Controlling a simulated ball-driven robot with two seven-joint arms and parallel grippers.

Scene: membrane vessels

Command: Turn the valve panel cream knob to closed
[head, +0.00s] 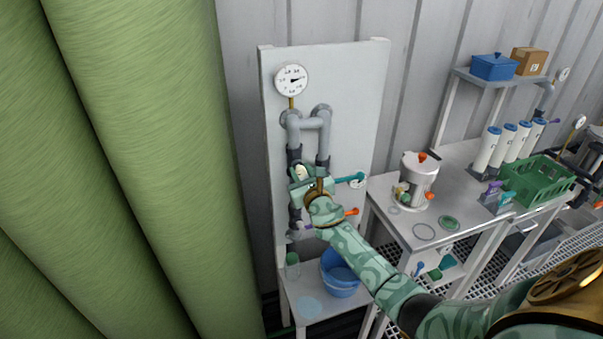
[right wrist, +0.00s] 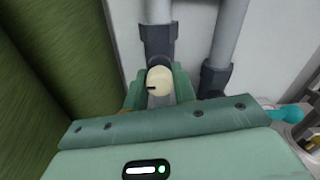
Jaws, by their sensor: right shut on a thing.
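The valve panel (head: 350,95) is a pale upright board with grey pipes and a round gauge (head: 291,80). The cream knob (right wrist: 160,80) sits on the left pipe below a dark collar, with a dark mark on its left side. It also shows small in the head view (head: 301,172). My right gripper (head: 303,175) is at the knob, and in the right wrist view (right wrist: 160,92) its green fingers stand on both sides of it, shut on it. The finger contacts are partly hidden by the gripper body. My left gripper is out of view.
A teal handle (head: 350,179) and an orange handle (head: 351,212) stick out close to my right gripper. A bench with a white pot (head: 418,180) is at right; a green curtain (head: 130,150) fills the left.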

